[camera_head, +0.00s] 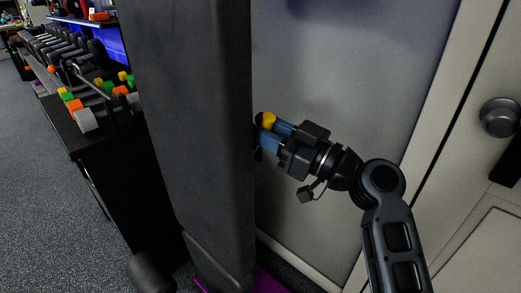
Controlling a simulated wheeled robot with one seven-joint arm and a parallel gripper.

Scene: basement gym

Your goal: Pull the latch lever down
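A round yellow knob (267,120) with a dark part at its left shows at the right edge of a tall black padded upright. It may be the end of the latch lever; the rest of a lever is not visible, and the upright may hide it. My gripper (268,136) reaches in from the right, its blue fingers pointing left at the upright's edge. The upper finger's tip is at or just below the knob; I cannot tell whether they touch. The finger ends are partly hidden, so their gap is unclear.
The black padded upright (195,130) fills the middle and blocks the view behind it. A pale door with a round dark doorknob (500,117) stands at the right. A rack of dumbbells (65,50) and a black bench with coloured weights stand at the left. Grey floor (50,210) is clear at the lower left.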

